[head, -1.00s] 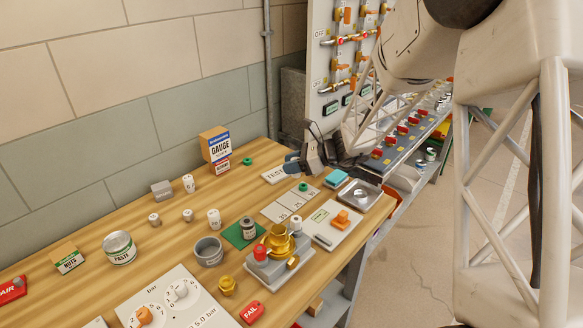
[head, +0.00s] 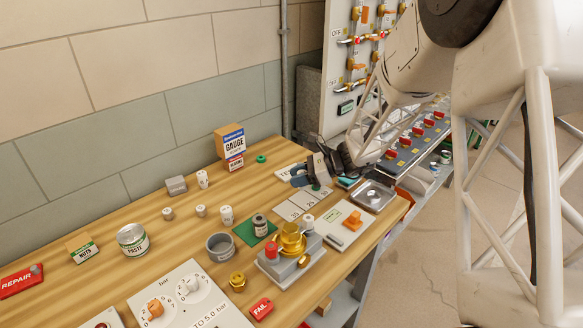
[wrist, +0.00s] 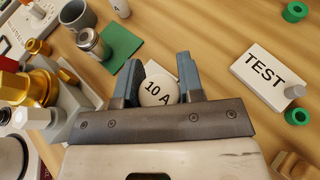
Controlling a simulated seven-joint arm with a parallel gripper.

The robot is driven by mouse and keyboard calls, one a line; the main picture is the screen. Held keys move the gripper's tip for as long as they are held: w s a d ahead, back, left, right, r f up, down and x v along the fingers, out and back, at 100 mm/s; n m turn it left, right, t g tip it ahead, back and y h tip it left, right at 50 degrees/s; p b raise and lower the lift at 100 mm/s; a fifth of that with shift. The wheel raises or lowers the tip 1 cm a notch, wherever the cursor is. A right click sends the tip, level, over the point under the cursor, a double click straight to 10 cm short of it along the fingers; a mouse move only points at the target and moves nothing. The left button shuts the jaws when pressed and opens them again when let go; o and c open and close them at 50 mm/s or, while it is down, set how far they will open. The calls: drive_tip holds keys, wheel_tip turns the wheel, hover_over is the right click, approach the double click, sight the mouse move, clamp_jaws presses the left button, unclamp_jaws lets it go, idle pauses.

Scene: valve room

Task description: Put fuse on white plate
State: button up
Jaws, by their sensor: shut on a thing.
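My gripper (wrist: 160,85) is shut on the fuse (wrist: 157,90), a white round piece marked "10 A", held between the two blue-grey fingers. In the head view my gripper (head: 306,176) is over the far right of the bench, and the fuse cannot be made out there. A white plate marked TEST (wrist: 262,74) lies to the right of the fingers in the wrist view. It is partly hidden behind my gripper in the head view (head: 287,170).
Several white cylinders (head: 226,215) stand left of the green mat (head: 256,230), which holds a dark canister (head: 260,226). A brass fitting (head: 291,240) rises from a grey base. Green rings (wrist: 298,117) lie near the TEST plate. A metal tray (head: 371,196) sits at the right edge.

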drive_tip(key=shift+w, duration=0.1)
hover_over(287, 171)
drive_tip(key=shift+f, duration=0.7)
idle(0.3)
drive_tip(key=shift+f, duration=0.1)
drive_tip(key=shift+f, duration=1.65)
drive_tip(key=shift+f, duration=0.15)
drive_tip(key=o, duration=0.9)
drive_tip(key=shift+o, duration=0.2)
